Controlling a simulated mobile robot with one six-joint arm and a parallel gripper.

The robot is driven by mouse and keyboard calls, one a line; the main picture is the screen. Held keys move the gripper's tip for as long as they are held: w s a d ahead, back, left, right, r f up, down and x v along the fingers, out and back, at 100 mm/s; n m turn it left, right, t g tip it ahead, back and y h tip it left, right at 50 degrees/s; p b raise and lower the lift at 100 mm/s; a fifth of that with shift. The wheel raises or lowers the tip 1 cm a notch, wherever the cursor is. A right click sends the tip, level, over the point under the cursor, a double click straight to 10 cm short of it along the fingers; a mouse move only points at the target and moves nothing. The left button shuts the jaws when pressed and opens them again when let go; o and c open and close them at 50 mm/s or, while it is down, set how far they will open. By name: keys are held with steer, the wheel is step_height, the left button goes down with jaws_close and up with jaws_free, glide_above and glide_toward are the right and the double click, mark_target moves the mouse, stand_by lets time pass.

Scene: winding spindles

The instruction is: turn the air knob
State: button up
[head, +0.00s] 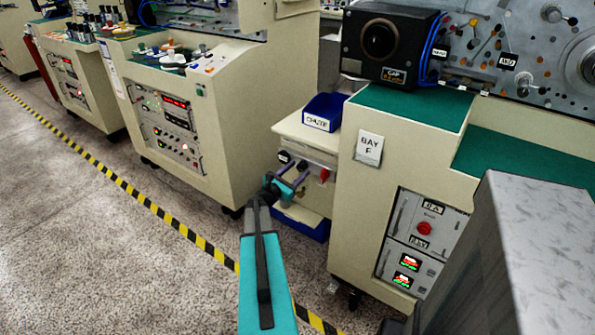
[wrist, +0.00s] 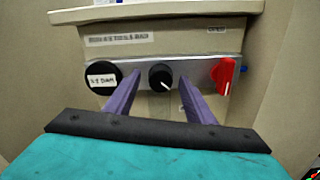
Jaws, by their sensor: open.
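The air panel is a metal strip (wrist: 138,71) on the front of a cream cabinet. A black knob (wrist: 160,77) with a white pointer line sits in the middle of the strip in the wrist view. The pointer slants down to the right. My gripper (wrist: 161,82) is open, with one purple finger to the left of the knob and one to the right. Both fingers look apart from it; whether the tips reach its depth I cannot tell.
A round black gauge or cap (wrist: 102,77) is left of the knob and a red lever (wrist: 226,75) is right of it. Above is a blue bin (head: 323,112) on the cabinet top; another blue bin (head: 305,226) is below. Large machines flank the narrow gap.

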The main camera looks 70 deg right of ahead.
steer(key=shift+s+d, duration=0.1)
steer(key=shift+d, duration=0.25)
steer(key=c, duration=0.9)
steer(key=shift+a, duration=0.4)
steer(key=shift+c, duration=0.8)
steer(key=shift+d, duration=0.35)
steer(key=shift+m+b, duration=0.4)
steer(key=shift+b, duration=0.45)
